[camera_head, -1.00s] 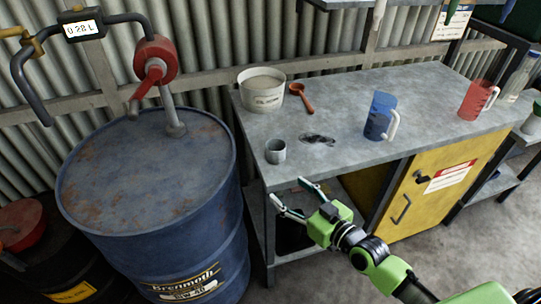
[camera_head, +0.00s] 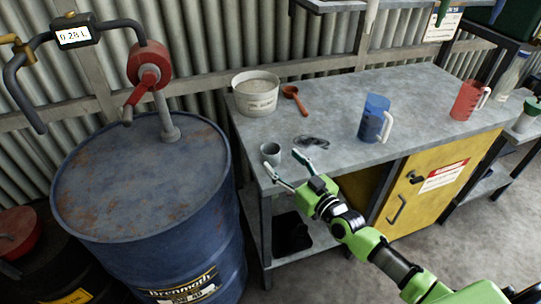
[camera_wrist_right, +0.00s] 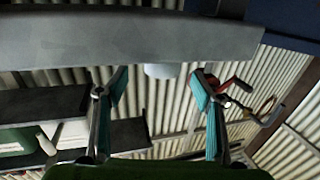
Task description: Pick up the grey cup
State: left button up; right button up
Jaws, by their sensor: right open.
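My right gripper (camera_head: 281,157) is open and empty in the head view. My left gripper is not in view.
A white tub (camera_head: 257,97), an orange scoop (camera_head: 295,98), a blue jug (camera_head: 373,118) and a red jug (camera_head: 468,102) stand or lie on the bench. A blue drum (camera_head: 130,170) with a red pump (camera_head: 148,67) stands to the left.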

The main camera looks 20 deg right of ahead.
aim_at(266, 147)
jog(key=shift+x, duration=1.45)
jog(key=x, duration=0.4)
jog(key=shift+a+f+p, duration=0.1)
jog(key=shift+a+p, duration=0.15)
jog(key=shift+p, duration=0.1)
jog(key=c, duration=1.2)
